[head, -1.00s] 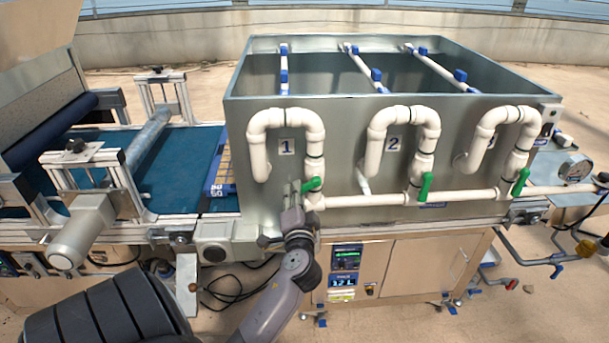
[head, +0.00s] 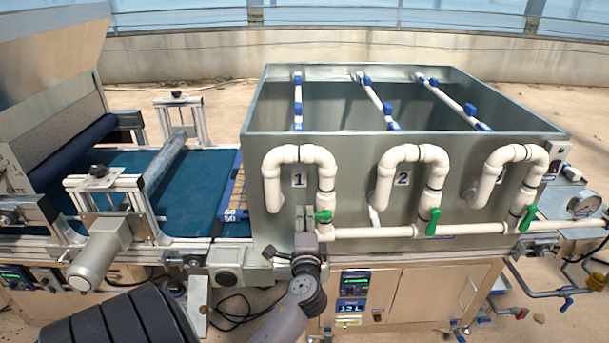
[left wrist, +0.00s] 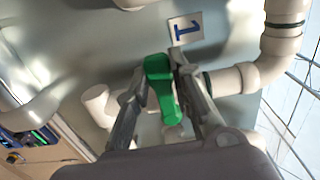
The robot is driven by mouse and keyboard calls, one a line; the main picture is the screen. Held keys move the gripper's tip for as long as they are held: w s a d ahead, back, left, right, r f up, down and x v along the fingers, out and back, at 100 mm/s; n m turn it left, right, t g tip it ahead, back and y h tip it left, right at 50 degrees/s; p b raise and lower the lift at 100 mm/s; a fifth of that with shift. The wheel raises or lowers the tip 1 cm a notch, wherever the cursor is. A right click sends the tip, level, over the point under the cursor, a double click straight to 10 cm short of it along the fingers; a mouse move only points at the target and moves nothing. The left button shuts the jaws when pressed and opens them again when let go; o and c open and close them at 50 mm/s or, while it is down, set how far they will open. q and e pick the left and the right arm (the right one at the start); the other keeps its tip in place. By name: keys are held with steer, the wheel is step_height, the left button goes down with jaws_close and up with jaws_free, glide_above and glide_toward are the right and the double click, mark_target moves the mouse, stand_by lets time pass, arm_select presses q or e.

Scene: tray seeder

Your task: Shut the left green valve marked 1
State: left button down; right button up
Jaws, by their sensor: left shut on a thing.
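The left green valve (head: 324,216) sits on the white pipe below the label 1 (head: 299,180) on the metal tank's front. My left gripper (head: 306,217) comes up from below and is shut on the valve's green handle. In the left wrist view the handle (left wrist: 161,84) lies between the two fingers (left wrist: 163,92), with the label 1 (left wrist: 185,28) just beyond. In the head view the gripper partly covers the handle, whose visible end lies roughly level. My right gripper is not in view.
Green valves 2 (head: 433,221) and 3 (head: 527,217) stand to the right along the white horizontal pipe (head: 375,232). Bent white pipes (head: 300,153) stick out of the tank wall (head: 345,185) close above the gripper. A blue conveyor belt (head: 195,200) lies to the left.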

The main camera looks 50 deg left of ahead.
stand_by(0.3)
arm_select(q)
steer(key=c, duration=1.7)
jaws_free()
steer(key=shift+o, duration=1.4)
steer(key=v, duration=1.2)
